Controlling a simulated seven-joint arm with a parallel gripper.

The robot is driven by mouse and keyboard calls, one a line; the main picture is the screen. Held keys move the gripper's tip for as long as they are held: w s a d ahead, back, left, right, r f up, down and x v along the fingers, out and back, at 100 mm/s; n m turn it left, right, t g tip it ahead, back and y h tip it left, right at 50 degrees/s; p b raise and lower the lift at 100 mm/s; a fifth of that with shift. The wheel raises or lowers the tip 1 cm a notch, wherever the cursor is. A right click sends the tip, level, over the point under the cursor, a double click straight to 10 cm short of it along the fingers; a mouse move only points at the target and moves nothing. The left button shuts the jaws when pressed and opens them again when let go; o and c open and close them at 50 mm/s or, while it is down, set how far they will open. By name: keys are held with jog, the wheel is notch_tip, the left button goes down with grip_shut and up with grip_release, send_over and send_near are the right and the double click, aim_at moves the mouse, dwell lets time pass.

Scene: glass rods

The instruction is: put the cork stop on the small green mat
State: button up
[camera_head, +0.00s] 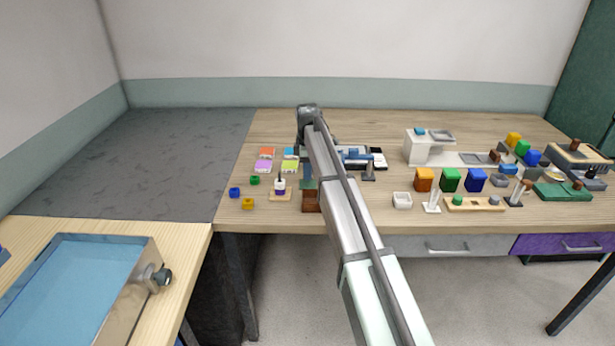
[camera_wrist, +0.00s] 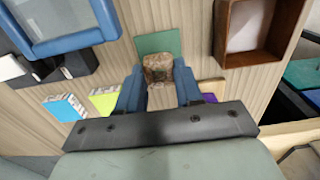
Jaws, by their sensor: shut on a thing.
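My gripper (camera_wrist: 158,85) is shut on the cork stop (camera_wrist: 158,68), a mottled brown block between its two blue fingers. The small green mat (camera_wrist: 158,41) lies on the wooden table just beyond the cork in the wrist view. The cork covers part of the mat's near edge in that picture. I cannot tell how high the cork is above the table. In the head view my gripper (camera_head: 306,170) points down near the green mat (camera_head: 309,184), and the arm hides much of this area. The cork cannot be made out there.
An open brown wooden box (camera_wrist: 258,30) stands close to the mat. A blue-framed tray (camera_wrist: 62,22) and small coloured pads (camera_wrist: 66,107) lie on the other side. Blocks and stands, including an orange block (camera_head: 424,180), fill the table's right part. The back left table is bare.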

aim_at(307, 184)
jog(key=shift+f, duration=1.4)
jog(key=shift+f, duration=0.1)
jog(key=o, duration=1)
notch_tip(307, 184, up, 12)
